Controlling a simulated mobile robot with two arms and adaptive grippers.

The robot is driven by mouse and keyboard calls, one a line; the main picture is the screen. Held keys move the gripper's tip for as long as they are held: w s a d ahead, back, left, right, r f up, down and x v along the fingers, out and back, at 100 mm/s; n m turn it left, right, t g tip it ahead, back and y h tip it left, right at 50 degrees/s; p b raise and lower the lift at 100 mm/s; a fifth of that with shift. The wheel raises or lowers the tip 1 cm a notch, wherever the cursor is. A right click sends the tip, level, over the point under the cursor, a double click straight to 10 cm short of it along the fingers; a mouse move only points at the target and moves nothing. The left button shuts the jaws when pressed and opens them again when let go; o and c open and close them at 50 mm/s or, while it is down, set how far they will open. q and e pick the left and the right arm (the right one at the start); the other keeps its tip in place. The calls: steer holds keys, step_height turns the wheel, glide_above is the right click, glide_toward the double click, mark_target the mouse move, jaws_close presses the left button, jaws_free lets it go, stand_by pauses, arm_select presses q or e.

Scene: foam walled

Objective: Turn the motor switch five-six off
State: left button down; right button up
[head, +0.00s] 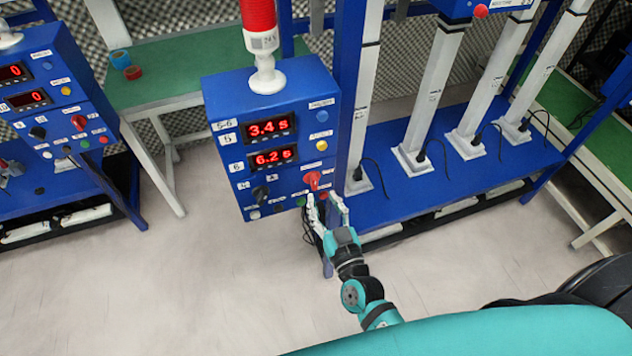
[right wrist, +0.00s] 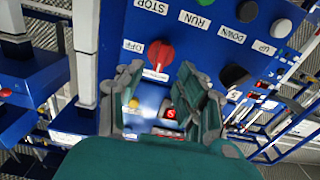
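The blue 5-6 control box (head: 287,135) stands in the middle of the head view, with red displays reading about 3.4 s and 6.2 s. Its red rotary switch (head: 312,179) is low on the right of the panel. In the right wrist view the red switch (right wrist: 160,54) sits beside a label reading OFF. My right gripper (head: 327,198) is open just below and in front of it. In the right wrist view the two fingers (right wrist: 158,76) are spread, with the switch just beyond their tips. They appear empty. My left gripper is out of view.
A black knob (head: 261,193) and small buttons share the panel. A red and white beacon (head: 262,45) tops the box. A similar blue box (head: 50,100) stands at left. White columns rise from a blue bench (head: 400,190) at right. The floor in front is clear.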

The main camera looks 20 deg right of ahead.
mark_target(316, 185)
steer(key=w, duration=0.5)
steer(key=shift+w+a, duration=0.1)
steer(key=shift+w, duration=0.15)
jaws_close()
